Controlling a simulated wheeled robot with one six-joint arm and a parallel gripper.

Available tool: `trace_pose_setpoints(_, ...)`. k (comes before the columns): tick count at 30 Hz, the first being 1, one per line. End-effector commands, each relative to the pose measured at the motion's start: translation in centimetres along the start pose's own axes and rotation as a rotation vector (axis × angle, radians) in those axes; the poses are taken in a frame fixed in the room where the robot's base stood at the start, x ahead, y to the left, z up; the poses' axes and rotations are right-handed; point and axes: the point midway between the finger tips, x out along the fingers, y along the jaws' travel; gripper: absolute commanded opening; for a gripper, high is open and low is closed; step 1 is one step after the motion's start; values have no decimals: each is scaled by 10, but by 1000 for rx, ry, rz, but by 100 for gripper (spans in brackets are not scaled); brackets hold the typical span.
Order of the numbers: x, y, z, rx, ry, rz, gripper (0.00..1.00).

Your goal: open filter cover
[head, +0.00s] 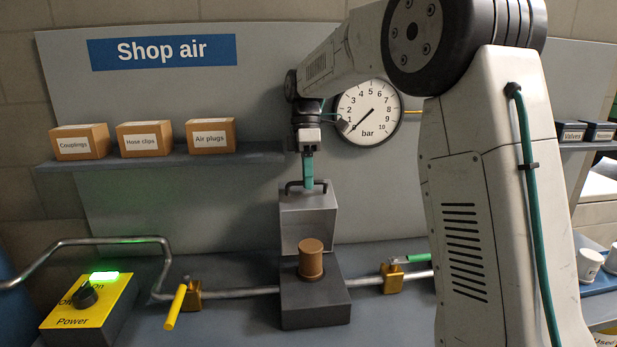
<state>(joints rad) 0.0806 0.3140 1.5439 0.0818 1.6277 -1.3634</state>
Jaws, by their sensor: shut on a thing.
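The filter cover (309,222) is a grey metal box with a dark handle (293,187) on its top. It is held up above the dark filter base (316,302), apart from it. A brown cylindrical filter (311,260) stands upright and exposed on the base, just below and in front of the cover. My gripper (308,180) points down at the top of the cover, and its jaws are shut on the handle. The far side of the cover is hidden.
A pipe (250,291) runs through the base, with a yellow-handled valve (190,290) at left and a green-handled valve (393,277) at right. A yellow power box (90,305) glows green. Above are a shelf (260,155) with boxes and a pressure gauge (368,112).

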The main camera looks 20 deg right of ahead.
Motion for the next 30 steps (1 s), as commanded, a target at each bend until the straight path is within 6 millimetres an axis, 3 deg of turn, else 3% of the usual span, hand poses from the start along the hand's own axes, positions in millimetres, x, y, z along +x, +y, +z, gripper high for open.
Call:
trace_pose_setpoints(4, 4, 1, 0, -1, -4, -7, 0)
trace_pose_setpoints(6, 4, 0, -1, -1, -3, -7, 27)
trace_pose_setpoints(7, 3, 0, -1, -1, -3, -6, 33)
trace_pose_setpoints(17, -1, 0, 0, 0, 0, -2, 33)
trace_pose_setpoints(23, -22, -8, 1, 1, 0, -1, 33)
trace_pose_setpoints(25, -33, -12, 0, 0, 0, 0, 33)
trace_pose_setpoints(30, -24, -42, 7, 1, -1, -3, 33)
